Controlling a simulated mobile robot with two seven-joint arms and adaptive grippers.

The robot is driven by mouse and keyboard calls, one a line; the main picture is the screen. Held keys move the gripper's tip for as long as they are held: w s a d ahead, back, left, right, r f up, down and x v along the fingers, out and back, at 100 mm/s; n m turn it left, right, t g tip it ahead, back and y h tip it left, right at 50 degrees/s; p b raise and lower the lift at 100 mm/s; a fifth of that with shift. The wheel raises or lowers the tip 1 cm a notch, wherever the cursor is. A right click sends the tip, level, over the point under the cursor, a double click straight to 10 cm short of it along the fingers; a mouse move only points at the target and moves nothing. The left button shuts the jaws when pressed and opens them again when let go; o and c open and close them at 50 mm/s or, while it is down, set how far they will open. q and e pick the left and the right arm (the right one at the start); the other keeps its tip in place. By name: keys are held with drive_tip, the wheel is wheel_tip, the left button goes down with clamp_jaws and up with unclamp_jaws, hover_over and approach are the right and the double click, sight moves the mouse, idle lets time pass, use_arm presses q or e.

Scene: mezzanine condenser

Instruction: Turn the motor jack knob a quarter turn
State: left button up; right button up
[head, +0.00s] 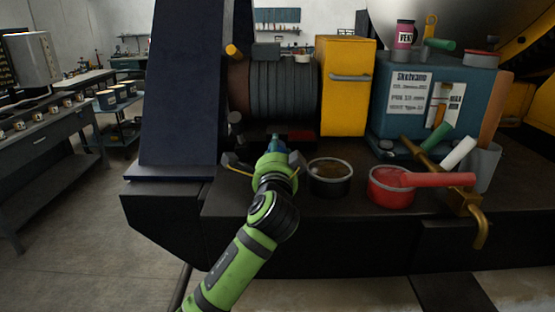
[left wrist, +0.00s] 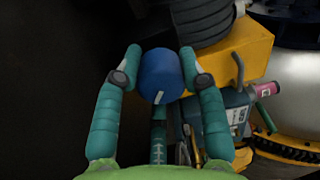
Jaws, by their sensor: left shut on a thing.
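The motor jack knob (left wrist: 161,75) is blue and round with a white mark near its lower edge in the left wrist view. It sits between the two teal fingers of my left gripper (left wrist: 160,70), which is shut on it. In the head view my left gripper (head: 278,145) reaches in low in front of the ribbed grey motor (head: 283,90). There the arm and fingers mostly hide the knob. My right gripper is not in view.
Right of the motor stand a yellow box (head: 347,105) and a teal cabinet (head: 400,125). A dark round tin (head: 330,188), a red pot (head: 385,198) and a brass pipe (head: 478,225) are close to the right of my left arm. A dark upright panel (head: 185,90) stands left.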

use_arm(q)
drive_tip(key=n+b, duration=0.1)
drive_tip(key=n, duration=0.2)
drive_tip(key=shift+n+b, duration=0.35)
drive_tip(key=shift+n, duration=0.05)
drive_tip(key=shift+n+b, duration=0.5)
drive_tip(key=shift+n, duration=0.8)
drive_tip(key=o, duration=0.9)
drive_tip(key=shift+a, duration=0.15)
drive_tip(key=shift+c, duration=0.2)
